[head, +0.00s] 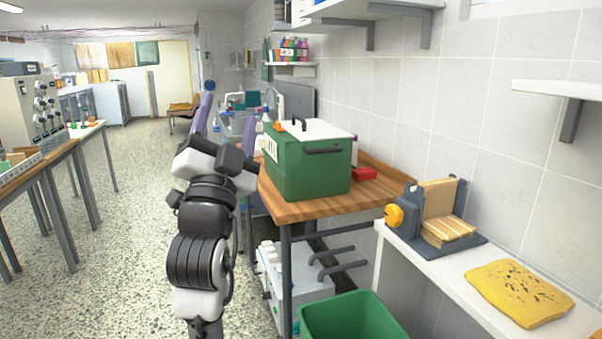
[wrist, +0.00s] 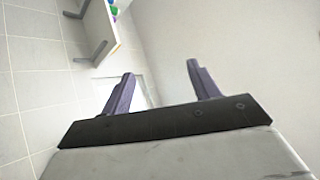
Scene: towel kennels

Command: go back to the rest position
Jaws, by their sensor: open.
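My gripper (wrist: 162,72) is open, with its two purple fingers spread apart and nothing between them in the wrist view. In the head view my arm rises left of the wooden table, and a purple finger points upward above it. A green kennel box (head: 308,176) with a white lid and dark handles stands on the wooden table (head: 374,190), right of my arm. A yellow folded towel (head: 517,292) with dark specks lies on the white shelf at the right.
A grey stand with an orange knob (head: 394,216) holds tan slabs on the white shelf (head: 470,273). A green bin (head: 352,318) stands below the table. Wall shelves (head: 562,89) jut out at upper right. The speckled floor (head: 125,215) at left is clear.

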